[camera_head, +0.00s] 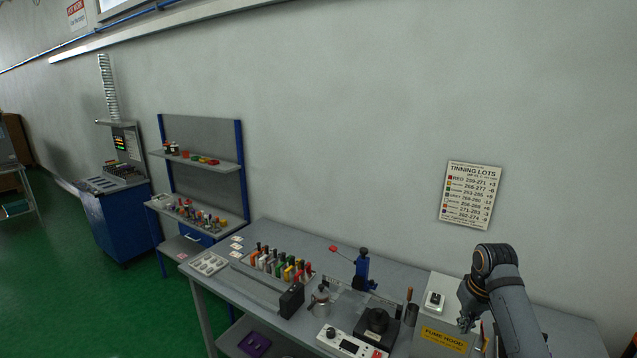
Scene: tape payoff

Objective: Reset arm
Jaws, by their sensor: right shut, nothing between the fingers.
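My right gripper (466,324) is at the right of the workbench, shut and empty, with its arm coming in from the lower right. It is over or in front of the grey box with a yellow "FUME HOOD" label (444,338); I cannot tell whether it touches it. My left arm and gripper are not in view. A blue stand with a red-tipped lever (362,270) stands near the middle back of the bench.
The grey workbench (225,282) carries a rack of colourful handled tools (278,265), a black block (291,300), a small metal pot (320,303) and a white control unit (350,343). A wall sign (470,195) hangs behind. Green floor (60,290) is clear at left.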

